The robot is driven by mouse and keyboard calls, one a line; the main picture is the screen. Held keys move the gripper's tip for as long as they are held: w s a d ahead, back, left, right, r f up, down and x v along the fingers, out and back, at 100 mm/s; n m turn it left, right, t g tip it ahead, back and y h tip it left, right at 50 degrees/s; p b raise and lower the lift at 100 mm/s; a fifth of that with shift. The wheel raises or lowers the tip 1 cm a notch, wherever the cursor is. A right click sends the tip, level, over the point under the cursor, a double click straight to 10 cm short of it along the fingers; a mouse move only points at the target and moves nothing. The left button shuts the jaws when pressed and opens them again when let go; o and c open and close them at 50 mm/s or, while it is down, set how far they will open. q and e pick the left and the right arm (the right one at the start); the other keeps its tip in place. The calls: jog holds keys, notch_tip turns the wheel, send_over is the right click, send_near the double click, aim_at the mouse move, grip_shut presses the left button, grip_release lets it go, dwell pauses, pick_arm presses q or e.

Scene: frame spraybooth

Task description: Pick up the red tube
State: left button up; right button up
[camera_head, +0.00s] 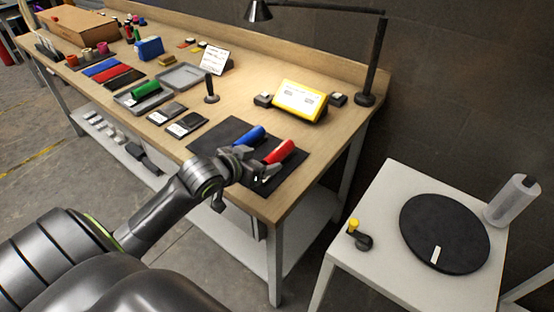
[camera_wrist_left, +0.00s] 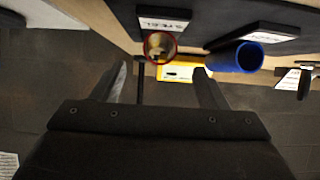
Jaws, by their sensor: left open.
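The red tube (camera_head: 280,152) lies on the dark mat (camera_head: 229,128) near the bench's front right corner. The blue tube (camera_head: 250,136) lies on the same mat to its left. My left gripper (camera_head: 258,167) is open and empty, close to the near end of the red tube. In the left wrist view the red tube's round end (camera_wrist_left: 176,45) shows ahead, between the lines of my open fingers (camera_wrist_left: 163,78), apart from them. The blue tube's end (camera_wrist_left: 238,57) is to its right there. My right gripper is in neither view.
A yellow device (camera_head: 299,101) and a lamp (camera_head: 366,99) stand behind the mat. A green tube (camera_head: 145,90) and small trays are farther left. A white table (camera_head: 379,208) with a black turntable (camera_head: 445,233) stands at the right.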

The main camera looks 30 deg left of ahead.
aim_at(274, 158)
pick_arm(q)
jog(key=shift+f+x, duration=0.2)
jog(key=shift+x, duration=3.2)
jog(key=shift+s+d, duration=0.1)
jog(key=c, duration=1.2)
